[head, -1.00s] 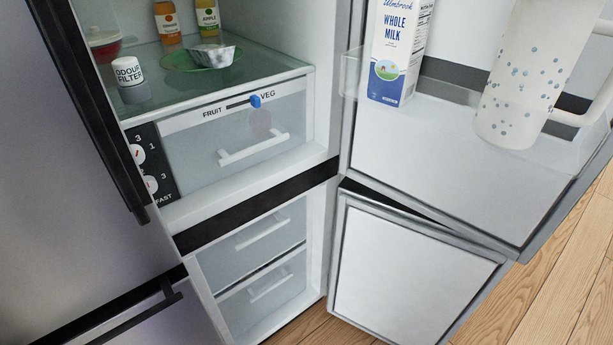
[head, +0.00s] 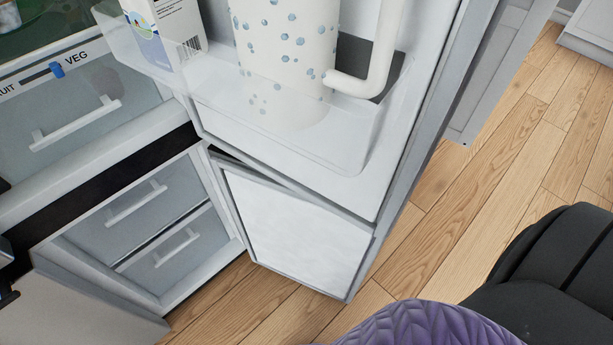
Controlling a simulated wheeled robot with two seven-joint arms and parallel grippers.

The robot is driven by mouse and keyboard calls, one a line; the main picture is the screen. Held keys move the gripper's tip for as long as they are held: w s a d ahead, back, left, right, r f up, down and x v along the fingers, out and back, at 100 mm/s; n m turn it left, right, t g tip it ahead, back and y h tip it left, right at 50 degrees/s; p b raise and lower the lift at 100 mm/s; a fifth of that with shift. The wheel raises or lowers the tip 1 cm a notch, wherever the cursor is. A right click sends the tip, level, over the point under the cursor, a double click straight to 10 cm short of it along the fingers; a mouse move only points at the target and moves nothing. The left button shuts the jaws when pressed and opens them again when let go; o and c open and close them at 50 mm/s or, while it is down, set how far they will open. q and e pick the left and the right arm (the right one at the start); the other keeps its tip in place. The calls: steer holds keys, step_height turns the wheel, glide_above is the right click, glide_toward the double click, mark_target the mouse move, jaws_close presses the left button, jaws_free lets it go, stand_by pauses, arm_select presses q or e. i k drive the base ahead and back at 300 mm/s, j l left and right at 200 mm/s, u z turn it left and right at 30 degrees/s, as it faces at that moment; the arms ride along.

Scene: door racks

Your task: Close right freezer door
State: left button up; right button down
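The right freezer door (head: 290,232) stands open at the lower middle, below the open upper fridge door (head: 416,120). Its pale inner panel faces me, and its outer face is hidden. The freezer compartment (head: 150,222) beside it is exposed, with two clear drawers (head: 137,204) pushed in. No gripper can be made out in the head view. A small dark fragment shows at the left edge, too cut off to identify.
The upper door's shelf (head: 345,150) holds a milk carton (head: 165,28) and a dotted white jug (head: 285,45). A grey panel (head: 95,305) stands at lower left. A black and purple shape (head: 430,325) fills the lower right corner.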

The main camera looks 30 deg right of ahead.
mark_target(285, 232)
steer(key=l+u, duration=0.25)
steer(key=l, duration=0.2)
steer(key=l+u, duration=0.2)
steer(key=l, duration=0.2)
steer(key=k+l+u, duration=0.1)
steer(key=l+u, duration=0.15)
steer(key=l, duration=0.2)
steer(key=k+l+u, duration=0.25)
steer(key=l, duration=0.15)
steer(key=l+u, duration=0.25)
steer(key=l, duration=0.15)
steer(key=l+u, duration=0.25)
steer(key=l, duration=0.2)
steer(key=k+l+u, duration=0.25)
steer(key=l, duration=0.2)
steer(key=l+u, duration=0.25)
steer(key=l, duration=0.2)
